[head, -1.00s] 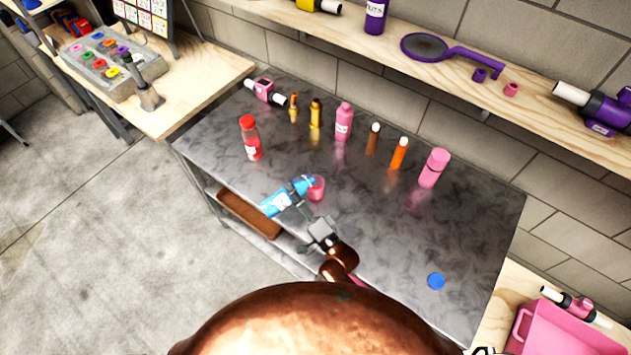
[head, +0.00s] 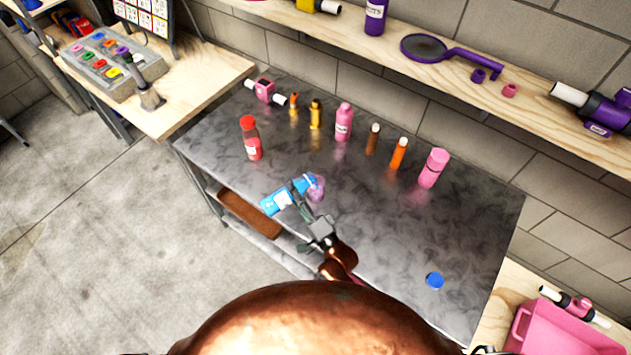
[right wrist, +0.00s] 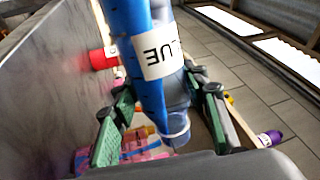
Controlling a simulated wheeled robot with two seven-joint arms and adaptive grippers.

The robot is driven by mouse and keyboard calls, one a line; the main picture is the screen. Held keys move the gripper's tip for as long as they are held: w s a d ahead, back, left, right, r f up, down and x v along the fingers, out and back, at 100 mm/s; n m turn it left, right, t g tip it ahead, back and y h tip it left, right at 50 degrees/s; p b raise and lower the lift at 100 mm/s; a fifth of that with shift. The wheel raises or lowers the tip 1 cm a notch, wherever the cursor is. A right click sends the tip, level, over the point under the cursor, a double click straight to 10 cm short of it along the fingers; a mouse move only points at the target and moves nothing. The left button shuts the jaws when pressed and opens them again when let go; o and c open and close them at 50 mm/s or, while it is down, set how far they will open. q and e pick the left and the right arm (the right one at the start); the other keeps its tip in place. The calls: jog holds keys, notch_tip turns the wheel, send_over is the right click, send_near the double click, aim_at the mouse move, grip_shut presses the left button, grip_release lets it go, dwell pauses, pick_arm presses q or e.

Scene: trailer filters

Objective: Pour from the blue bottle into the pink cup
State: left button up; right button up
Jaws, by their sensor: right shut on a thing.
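The blue bottle (head: 279,199) with a white label is tilted almost on its side above the front part of the metal table, its neck pointing right. The pink cup (head: 318,187) stands on the table at the bottle's mouth, partly hidden by the neck, and its contents look purplish. My right gripper (head: 303,208) is shut around the bottle. In the right wrist view the bottle (right wrist: 130,45) lies between both fingers of the gripper (right wrist: 163,105). I cannot make out the cup for sure in that view. My left gripper is not in view.
A blue cap (head: 434,281) lies on the metal table (head: 400,235) at the right. A red-capped bottle (head: 251,140) stands left of the cup. Several small bottles and a pink canister (head: 433,168) stand along the back. The table's right half is mostly clear.

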jog(key=shift+r+m+p, duration=0.3)
jog(key=shift+m+p, duration=0.05)
jog(key=shift+m, duration=0.15)
dwell(1.3)
jog(key=shift+f, duration=0.1)
